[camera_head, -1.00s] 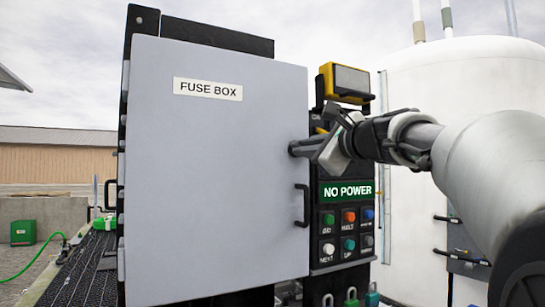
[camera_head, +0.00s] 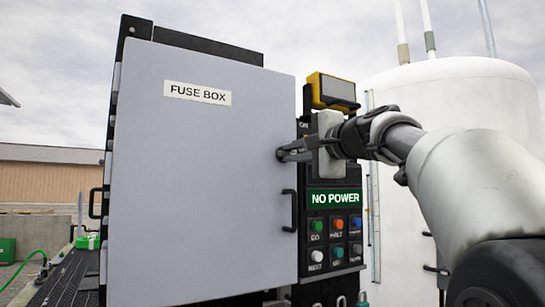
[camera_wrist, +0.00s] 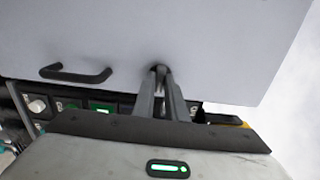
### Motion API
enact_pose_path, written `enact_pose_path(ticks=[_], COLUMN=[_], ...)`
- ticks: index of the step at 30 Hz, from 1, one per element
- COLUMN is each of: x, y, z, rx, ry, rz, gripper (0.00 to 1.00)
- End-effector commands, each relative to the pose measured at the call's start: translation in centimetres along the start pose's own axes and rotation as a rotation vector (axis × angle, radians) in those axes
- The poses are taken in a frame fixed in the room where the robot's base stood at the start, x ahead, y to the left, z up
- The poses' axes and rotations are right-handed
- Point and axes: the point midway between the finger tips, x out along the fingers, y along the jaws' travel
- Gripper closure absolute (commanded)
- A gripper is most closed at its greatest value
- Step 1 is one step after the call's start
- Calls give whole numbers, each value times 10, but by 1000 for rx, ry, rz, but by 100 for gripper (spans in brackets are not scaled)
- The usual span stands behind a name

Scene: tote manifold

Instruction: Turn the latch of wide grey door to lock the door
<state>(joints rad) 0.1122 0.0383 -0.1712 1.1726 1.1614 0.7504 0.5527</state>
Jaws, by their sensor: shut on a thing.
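The wide grey door (camera_head: 200,190) is labelled FUSE BOX and looks shut or nearly shut against the dark cabinet. In the wrist view the door (camera_wrist: 190,40) fills the upper part. The latch (camera_head: 283,154) is a small dark piece at the door's right edge, above the handle. It also shows at the fingertips in the wrist view (camera_wrist: 159,69). My gripper (camera_head: 288,152) has its fingers closed together on the latch, and they hide most of it. The wrist view shows the fingers (camera_wrist: 160,82) meeting at the latch. The latch's exact angle cannot be told.
A black door handle (camera_head: 290,210) sits below the latch. A panel with a NO POWER sign (camera_head: 334,197) and several coloured buttons is right of the door. A yellow-framed device (camera_head: 332,90) stands above. A white tank (camera_head: 470,110) is behind my arm.

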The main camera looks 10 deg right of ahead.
Motion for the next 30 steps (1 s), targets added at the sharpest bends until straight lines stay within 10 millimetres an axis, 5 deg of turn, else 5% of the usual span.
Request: enact_pose_path(ticks=[16, 17, 20, 30], x=[0, 0, 0, -2], y=[0, 0, 0, 0], z=[0, 0, 0, 0], rx=[-27, -27, -26, -25], ry=[0, 0, 0, 0], rz=[0, 0, 0, 0], gripper=[100, 87, 70, 70])
